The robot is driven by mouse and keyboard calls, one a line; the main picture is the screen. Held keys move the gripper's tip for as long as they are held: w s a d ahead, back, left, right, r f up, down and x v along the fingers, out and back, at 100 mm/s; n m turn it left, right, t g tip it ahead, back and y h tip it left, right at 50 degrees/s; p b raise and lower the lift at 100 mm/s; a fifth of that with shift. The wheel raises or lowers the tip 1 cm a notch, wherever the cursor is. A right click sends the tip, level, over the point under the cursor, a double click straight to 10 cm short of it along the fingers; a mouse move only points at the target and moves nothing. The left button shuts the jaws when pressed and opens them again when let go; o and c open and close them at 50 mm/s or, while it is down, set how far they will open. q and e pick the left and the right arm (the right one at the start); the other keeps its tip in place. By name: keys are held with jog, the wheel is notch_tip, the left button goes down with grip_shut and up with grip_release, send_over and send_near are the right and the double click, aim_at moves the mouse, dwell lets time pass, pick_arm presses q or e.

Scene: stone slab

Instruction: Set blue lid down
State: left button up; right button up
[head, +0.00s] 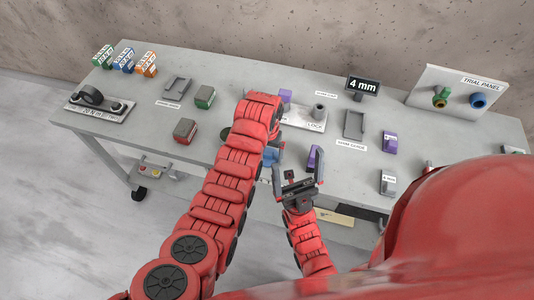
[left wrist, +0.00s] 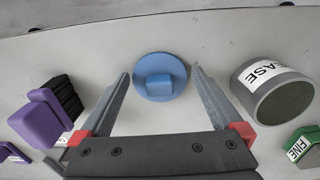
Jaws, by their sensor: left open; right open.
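The blue lid (left wrist: 161,77), a round disc with a block-shaped knob, appears to lie flat on the grey table top in the left wrist view. Part of it also shows in the head view (head: 270,156), beside my left forearm. My left gripper (left wrist: 161,74) is open, with one finger on each side of the lid and visible gaps between. In the head view my left arm mostly hides that gripper. My right gripper (head: 298,168) is open and empty near the table's front edge, right of the lid.
A grey can marked with a label ending "ASE" (left wrist: 275,88) stands open right of the lid. A purple block with a black brush (left wrist: 45,115) is left of it. A green "FINE" block (left wrist: 303,146) is at lower right. Table behind the lid is clear.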

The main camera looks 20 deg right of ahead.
aim_at(267, 155)
pick_arm(q)
jog(key=shift+r+b, duration=0.25)
jog(key=shift+b, duration=0.05)
jog(key=shift+r, duration=0.35)
notch_tip(267, 155, up, 4)
jog(key=shift+f+b, duration=0.2)
jog(key=shift+b, duration=1.05)
notch_tip(267, 155, up, 7)
jog(key=p, duration=0.7)
jog(key=shift+r+p, duration=0.2)
jog(key=shift+p, duration=0.15)
